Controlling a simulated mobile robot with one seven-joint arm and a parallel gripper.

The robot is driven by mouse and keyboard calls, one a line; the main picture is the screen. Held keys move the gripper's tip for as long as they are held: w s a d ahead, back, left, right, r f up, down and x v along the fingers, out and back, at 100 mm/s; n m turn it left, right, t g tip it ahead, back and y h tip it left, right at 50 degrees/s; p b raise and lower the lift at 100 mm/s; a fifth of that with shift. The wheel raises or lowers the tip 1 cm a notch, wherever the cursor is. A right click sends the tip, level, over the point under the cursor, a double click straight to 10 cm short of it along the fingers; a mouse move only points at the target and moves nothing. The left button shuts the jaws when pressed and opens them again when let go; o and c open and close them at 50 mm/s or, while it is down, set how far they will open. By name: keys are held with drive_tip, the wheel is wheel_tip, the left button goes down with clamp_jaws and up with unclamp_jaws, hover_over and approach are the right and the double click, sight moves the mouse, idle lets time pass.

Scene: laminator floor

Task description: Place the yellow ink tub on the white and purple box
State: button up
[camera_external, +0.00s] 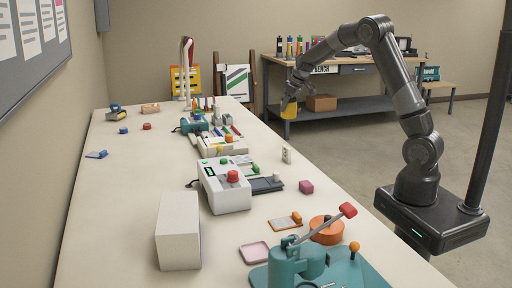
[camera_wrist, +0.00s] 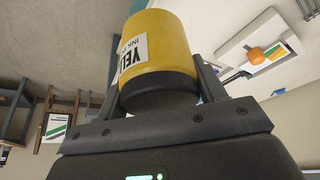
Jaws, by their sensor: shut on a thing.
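The yellow ink tub (camera_external: 289,112) hangs in my gripper (camera_external: 291,98) at the right of the long table's far half, in the external view. In the wrist view the yellow tub (camera_wrist: 165,45) fills the upper middle, its black end between the two fingers and its label partly readable. My gripper is shut on it, and the tub is clear of any surface. The white box (camera_external: 178,232) stands on the near left of the table, with a thin purple strip at its right edge. My gripper is far behind it and to its right.
A white control box with a red button (camera_external: 226,186) stands right of the white box. A teal lever press (camera_external: 297,262), a pink tray (camera_external: 255,252) and an orange disc (camera_external: 326,230) lie in front. Several small items cover the middle; the table's left side is mostly clear.

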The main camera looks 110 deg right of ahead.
drive_tip(key=shift+s+r, duration=0.2)
drive_tip(key=shift+s, duration=0.05)
drive_tip(key=w+a+r+n+y, duration=0.1)
drive_tip(key=w+a+r+n, duration=0.15)
drive_tip(key=w+a, duration=0.7)
drive_tip(key=w+a+r+n+t+y, duration=0.1)
drive_tip(key=w+a+r+n, duration=0.2)
drive_tip(key=w, duration=1.1)
drive_tip(key=w+a+r+n+y, duration=0.1)
drive_tip(key=w+a+n, duration=0.1)
drive_tip(key=w+a, duration=0.8)
drive_tip(key=w+a+r+n+y, duration=0.15)
drive_tip(key=w+a+n, duration=0.25)
drive_tip(key=w+a, duration=0.9)
drive_tip(key=n, duration=0.3)
hover_over(187, 210)
wheel_tip(187, 210, down, 4)
drive_tip(key=shift+f+m+y, duration=0.35)
drive_tip(key=shift+f, duration=1.55)
drive_tip(key=shift+f, duration=0.15)
